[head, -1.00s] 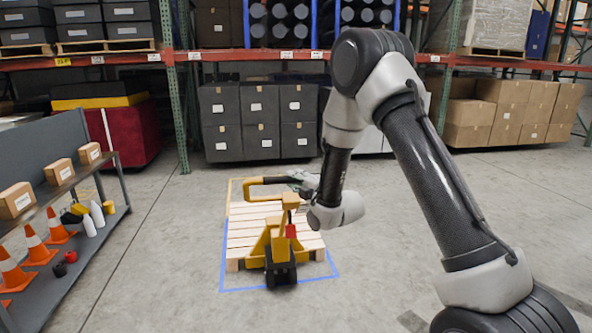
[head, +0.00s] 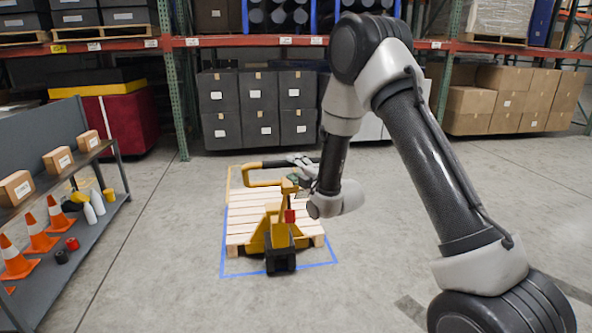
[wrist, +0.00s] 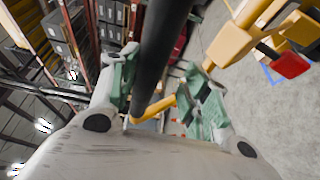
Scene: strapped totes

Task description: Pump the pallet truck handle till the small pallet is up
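The yellow pallet truck (head: 279,236) stands with the small wooden pallet (head: 238,223) around its forks, inside blue floor tape. Its yellow loop handle (head: 262,183) with a dark grip tilts up toward the left and back. My gripper (head: 303,165) is at the back part of the handle. The yellow handle part (wrist: 160,108) shows beyond. I cannot tell whether the pallet clears the floor.
A shelf (head: 62,220) with orange cones, boxes and bottles stands at the left. A pallet rack (head: 175,110) with dark boxes runs along the back. My arm spans the right side. The floor on both sides of the pallet is clear.

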